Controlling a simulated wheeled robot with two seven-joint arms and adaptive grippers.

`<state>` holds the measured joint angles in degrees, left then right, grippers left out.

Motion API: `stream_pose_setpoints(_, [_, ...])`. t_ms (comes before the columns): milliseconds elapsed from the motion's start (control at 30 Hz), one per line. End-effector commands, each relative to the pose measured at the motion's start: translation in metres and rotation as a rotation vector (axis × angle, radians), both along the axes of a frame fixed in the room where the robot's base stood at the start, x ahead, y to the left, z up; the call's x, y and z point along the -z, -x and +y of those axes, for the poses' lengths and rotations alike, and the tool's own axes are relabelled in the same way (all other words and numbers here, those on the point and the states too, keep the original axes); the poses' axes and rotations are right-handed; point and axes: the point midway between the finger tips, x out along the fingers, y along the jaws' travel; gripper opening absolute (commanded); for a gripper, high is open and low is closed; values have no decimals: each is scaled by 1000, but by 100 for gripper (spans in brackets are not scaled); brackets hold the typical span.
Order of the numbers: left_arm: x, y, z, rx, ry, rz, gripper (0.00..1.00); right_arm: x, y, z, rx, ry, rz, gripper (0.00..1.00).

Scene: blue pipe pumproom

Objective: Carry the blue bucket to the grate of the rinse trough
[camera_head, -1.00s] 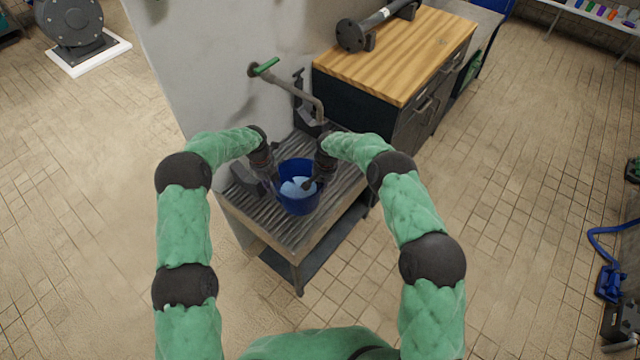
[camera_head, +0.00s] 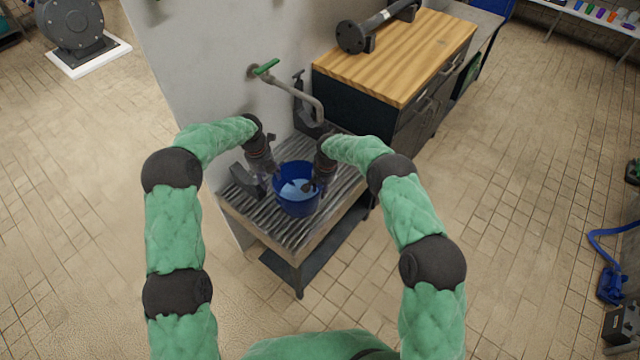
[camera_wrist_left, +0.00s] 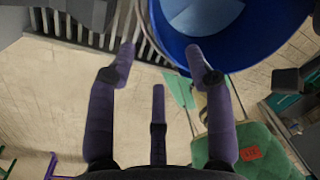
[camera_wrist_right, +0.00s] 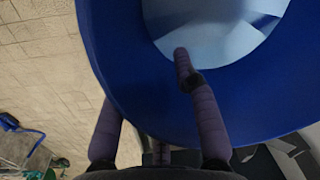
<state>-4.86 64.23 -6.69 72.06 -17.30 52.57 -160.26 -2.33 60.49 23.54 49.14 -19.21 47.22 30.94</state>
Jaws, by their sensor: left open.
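The blue bucket (camera_head: 297,208) stands upright on the slatted grate (camera_head: 275,232) of the rinse trough, with pale blue showing inside. My left gripper (camera_head: 270,172) is open and empty, just left of the bucket and apart from its rim. In the left wrist view its spread fingers (camera_wrist_left: 160,54) point toward the bucket (camera_wrist_left: 255,45) and grate slats. My right gripper (camera_head: 316,185) is at the bucket's right rim. In the right wrist view one finger (camera_wrist_right: 180,65) is inside the bucket (camera_wrist_right: 125,75) and the other is outside, its tip hidden by the wall. Whether they clamp the wall is unclear.
A bent tap pipe with a green handle (camera_head: 266,67) comes out of the wall behind the trough. A wooden-topped cabinet (camera_head: 400,55) stands behind to the right. Dark brackets (camera_head: 246,181) sit at the trough's back edge.

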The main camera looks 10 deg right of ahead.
Motion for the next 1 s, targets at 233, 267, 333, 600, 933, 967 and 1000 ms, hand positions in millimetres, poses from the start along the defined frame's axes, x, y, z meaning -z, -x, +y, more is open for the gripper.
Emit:
stream_pose_setpoints(233, [-44, 1, 4, 2, 0, 2, 52, 0, 0, 0, 0, 0, 1, 31])
stream_pose_setpoints(267, [-47, 1, 4, 2, 0, 3, 52, 0, 0, 0, 0, 1, 1, 31])
stream_pose_setpoints(333, [-53, 1, 4, 2, 0, 3, 52, 0, 0, 0, 0, 1, 1, 31])
stream_pose_setpoints(600, [-61, 2, 6, 3, 0, 6, 52, -12, 0, -2, 0, 0, -1, 31])
stream_pose_setpoints(933, [-61, 2, 6, 3, 0, 5, 52, -74, 2, -8, 0, 1, -2, 31])
stream_pose_setpoints(967, [-61, 2, 6, 3, 0, 5, 52, -80, 2, -9, -1, 1, -2, 31])
stream_pose_setpoints(1000, [-61, 2, 6, 3, 0, 5, 52, -87, 2, -9, -1, 1, -3, 31])
